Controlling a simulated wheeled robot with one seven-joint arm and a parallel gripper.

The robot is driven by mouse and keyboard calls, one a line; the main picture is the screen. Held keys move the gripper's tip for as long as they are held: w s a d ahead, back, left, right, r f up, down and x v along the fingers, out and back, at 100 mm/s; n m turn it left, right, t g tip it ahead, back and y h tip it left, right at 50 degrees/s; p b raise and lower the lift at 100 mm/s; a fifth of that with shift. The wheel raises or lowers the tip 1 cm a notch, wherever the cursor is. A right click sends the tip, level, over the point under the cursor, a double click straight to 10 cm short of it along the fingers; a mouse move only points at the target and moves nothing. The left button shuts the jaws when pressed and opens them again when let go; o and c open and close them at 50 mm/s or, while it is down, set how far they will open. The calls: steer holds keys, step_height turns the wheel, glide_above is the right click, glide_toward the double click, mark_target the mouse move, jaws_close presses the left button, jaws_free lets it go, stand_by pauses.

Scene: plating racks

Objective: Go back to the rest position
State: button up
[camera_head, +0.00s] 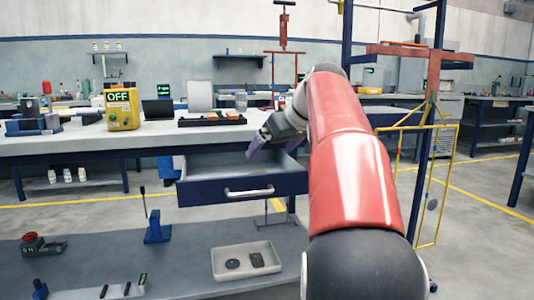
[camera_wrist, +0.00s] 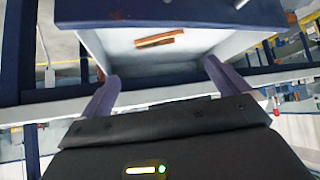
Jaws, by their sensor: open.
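My gripper (camera_head: 262,140) is above the open drawer (camera_head: 243,188) of the workbench, near the bench's front edge, in the head view. My red arm reaches forward from the lower right. In the wrist view my gripper (camera_wrist: 160,88) has its two purple fingers wide apart, with nothing held between them. Beyond the fingers, the inside of the drawer (camera_wrist: 205,50) shows, with an orange-brown piece (camera_wrist: 160,40) lying in it. The drawer's blue front with its handle is at the top of the wrist view.
A yellow box marked OFF (camera_head: 121,110) and a black tray with orange pieces (camera_head: 212,120) stand on the bench. A lower shelf holds a white tray (camera_head: 246,274) and a blue lever stand (camera_head: 157,230). A yellow frame (camera_head: 419,185) stands right of my arm.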

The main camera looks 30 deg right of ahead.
steer(key=shift+s+r, duration=0.2)
stand_by(0.4)
steer(key=s+a+f+m+g+p, duration=0.1)
steer(key=s+a+f+p, duration=0.35)
steer(key=s+a, duration=0.4)
steer(key=s+a+f+g+p, duration=0.25)
steer(key=s+a+f, duration=0.35)
steer(key=a, duration=0.4)
steer(key=s+a+f+h+p, duration=0.1)
steer(key=s+a+f+p, duration=0.1)
steer(key=s+f, duration=0.7)
steer(key=shift+s+a, duration=0.5)
steer(key=shift+a, duration=0.2)
steer(key=shift+r, duration=0.1)
